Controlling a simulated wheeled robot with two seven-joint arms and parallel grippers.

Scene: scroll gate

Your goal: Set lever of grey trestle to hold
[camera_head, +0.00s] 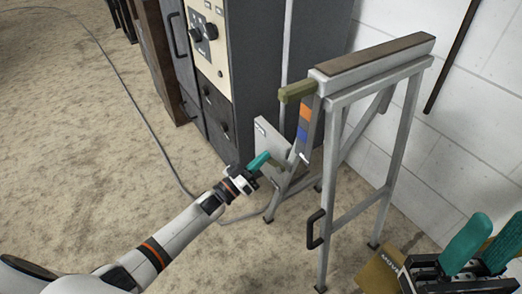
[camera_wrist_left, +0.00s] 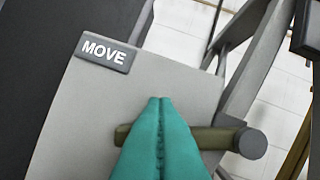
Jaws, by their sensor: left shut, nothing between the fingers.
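The grey trestle (camera_head: 400,130) stands on the floor by the wall, with a brown-topped beam. Low on its left is a grey plate (camera_head: 272,139), which also fills much of the left wrist view (camera_wrist_left: 70,130) and bears a MOVE label (camera_wrist_left: 104,52). An olive lever (camera_wrist_left: 220,139) lies nearly level across the plate in that view, its middle hidden behind my fingers. My left gripper (camera_head: 263,160) is shut and empty, its teal fingertips (camera_wrist_left: 160,100) in front of the plate at the lever; contact cannot be told. My right gripper (camera_head: 484,240) is open at the lower right.
A dark cabinet (camera_head: 265,60) with a cream control panel stands behind the plate. An olive bar (camera_head: 297,91) sticks out from the trestle's top end, above orange and blue patches. A black handle (camera_head: 315,228) is on a leg. A cable crosses the floor; the left floor is clear.

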